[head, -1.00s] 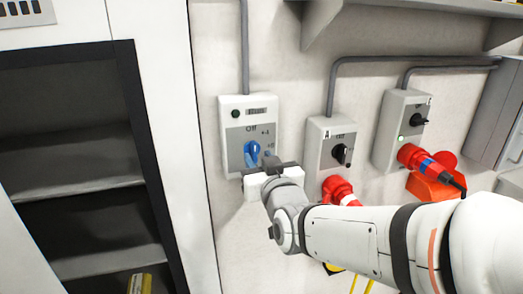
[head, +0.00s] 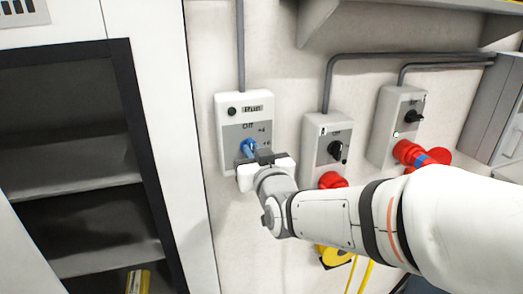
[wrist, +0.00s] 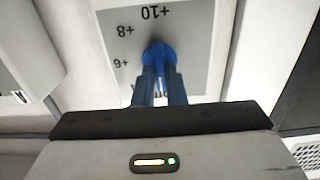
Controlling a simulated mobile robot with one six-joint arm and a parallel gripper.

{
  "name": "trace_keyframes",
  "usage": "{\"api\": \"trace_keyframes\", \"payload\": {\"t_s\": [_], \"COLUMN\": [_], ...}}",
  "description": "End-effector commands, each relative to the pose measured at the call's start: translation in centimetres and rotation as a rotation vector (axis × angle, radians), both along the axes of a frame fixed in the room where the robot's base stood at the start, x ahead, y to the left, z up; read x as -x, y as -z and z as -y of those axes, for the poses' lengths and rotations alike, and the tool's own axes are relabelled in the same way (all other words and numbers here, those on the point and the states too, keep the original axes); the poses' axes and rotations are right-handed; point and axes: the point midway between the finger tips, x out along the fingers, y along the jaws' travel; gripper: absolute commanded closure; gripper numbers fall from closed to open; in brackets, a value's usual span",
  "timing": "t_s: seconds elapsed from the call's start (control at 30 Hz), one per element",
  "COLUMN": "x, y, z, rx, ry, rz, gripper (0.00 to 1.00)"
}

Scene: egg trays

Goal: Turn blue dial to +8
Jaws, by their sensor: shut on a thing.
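The blue dial (head: 247,147) is on the front of a white and grey control box (head: 228,110) on the wall, with "Off" and small numbers printed around it. In the wrist view the blue dial (wrist: 158,53) appears with the labels +10, +8 and +6 upside down around it. My gripper (wrist: 159,78) is shut on the dial, one finger on each side of its grip. In the head view my gripper (head: 254,153) covers the lower part of the dial. Which number the dial points at cannot be told.
Two more boxes with black knobs, a middle one (head: 325,130) and a right one (head: 395,110), and red plugs (head: 408,153) stand to the right. An open dark-framed shelf cabinet (head: 75,170) is at the left. A ledge (head: 400,25) juts out above.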

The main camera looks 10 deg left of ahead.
Motion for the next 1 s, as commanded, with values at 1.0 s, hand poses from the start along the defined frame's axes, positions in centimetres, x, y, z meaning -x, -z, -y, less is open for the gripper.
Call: {"api": "trace_keyframes", "payload": {"t_s": [1.0], "x": [-0.15], "y": [0.83], "z": [0.28], "rx": [-0.412], "ry": [0.0], "rz": [-0.246], "gripper": [1.0]}}
